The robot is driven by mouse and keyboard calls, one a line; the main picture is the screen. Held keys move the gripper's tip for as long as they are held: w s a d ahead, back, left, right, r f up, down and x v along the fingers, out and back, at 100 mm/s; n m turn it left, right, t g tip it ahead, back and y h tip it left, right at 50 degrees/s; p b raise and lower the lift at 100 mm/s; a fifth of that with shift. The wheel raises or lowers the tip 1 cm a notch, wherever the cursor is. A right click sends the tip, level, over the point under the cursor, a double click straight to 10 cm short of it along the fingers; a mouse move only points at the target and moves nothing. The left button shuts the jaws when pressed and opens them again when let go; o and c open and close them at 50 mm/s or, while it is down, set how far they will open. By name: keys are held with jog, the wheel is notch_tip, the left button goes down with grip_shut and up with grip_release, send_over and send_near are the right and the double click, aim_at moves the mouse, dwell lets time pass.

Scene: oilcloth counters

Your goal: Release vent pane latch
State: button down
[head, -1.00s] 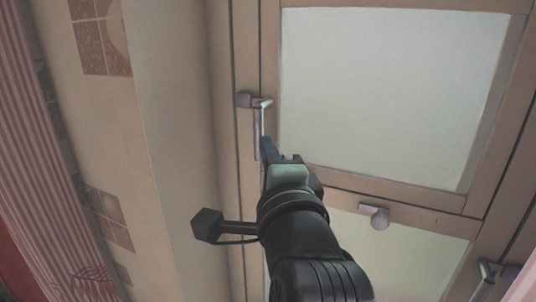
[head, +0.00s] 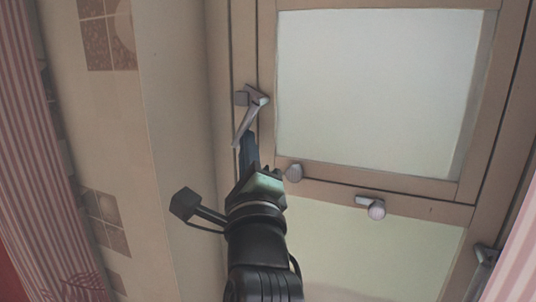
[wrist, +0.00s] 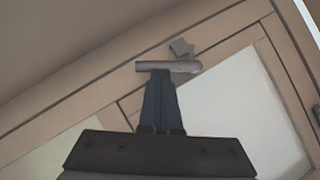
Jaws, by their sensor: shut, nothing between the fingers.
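The vent pane (head: 375,85) is a pale glass panel in a brown frame. Its metal latch (head: 245,122) sits on the frame left of the glass, its lever slanting down and to the left. My gripper (head: 244,140) reaches up from below, with its fingertips at the lever's lower part. In the wrist view, the shut fingers (wrist: 161,76) meet the lever (wrist: 166,66), which lies across their tips. The lever is not between the fingers. Contact appears likely there, but the exact touching point is hidden.
Another handle (head: 487,254) is at the lower right. A tiled wall (head: 107,215) and pink striped curtain (head: 40,170) lie left.

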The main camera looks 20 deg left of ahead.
jog(key=shift+w+a+r+m+t+h+b, duration=0.1)
jog(key=shift+a+r+m+t+h+b, duration=0.35)
jog(key=shift+a+m+t+h+b, duration=1.2)
jog(key=shift+w+r+m+t+h+b, duration=0.1)
jog(key=shift+r+m+h+b, duration=0.6)
jog(key=shift+m, duration=2.05)
jog(key=shift+a+r+m+t+h+b, duration=0.2)
jog(key=shift+a+m+t+h+b, duration=0.65)
jog(key=shift+m+h+b, duration=1)
jog(key=shift+r+m+y, duration=0.15)
jog(key=shift+m+y, duration=0.2)
jog(key=shift+y, duration=0.25)
